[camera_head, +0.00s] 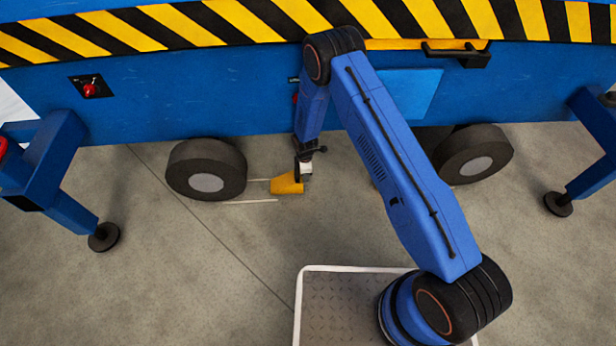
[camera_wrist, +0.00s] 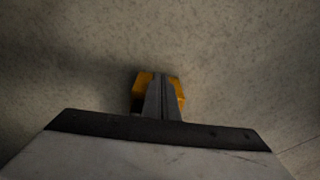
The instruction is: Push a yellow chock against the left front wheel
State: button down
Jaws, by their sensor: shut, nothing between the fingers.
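A yellow wedge-shaped chock (camera_head: 287,184) lies on the concrete floor to the right of the left wheel (camera_head: 207,169), with a clear gap between them. The wheel is black with a grey hub. My gripper (camera_head: 306,176) is low at the right end of the chock and appears to be against it or very close; I cannot tell if they touch. In the wrist view my shut fingers (camera_wrist: 163,98) are in front of the chock (camera_wrist: 142,90) and hide its middle. Nothing is held between them.
Two pale lines (camera_head: 250,202) on the floor run between wheel and chock. The blue machine body (camera_head: 200,95) with a striped edge overhangs the area. A stabiliser foot (camera_head: 104,237) stands at left, another wheel (camera_head: 474,155) at right. The floor in front is clear.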

jog(key=s+a, duration=0.1)
jog(key=a, duration=0.5)
jog(key=s+a, duration=0.1)
jog(key=a, duration=0.5)
jog(key=s+a, duration=0.1)
jog(key=a, duration=0.5)
jog(key=shift+a, duration=0.25)
notch_tip(320, 180, up, 10)
jog(key=shift+s, duration=0.1)
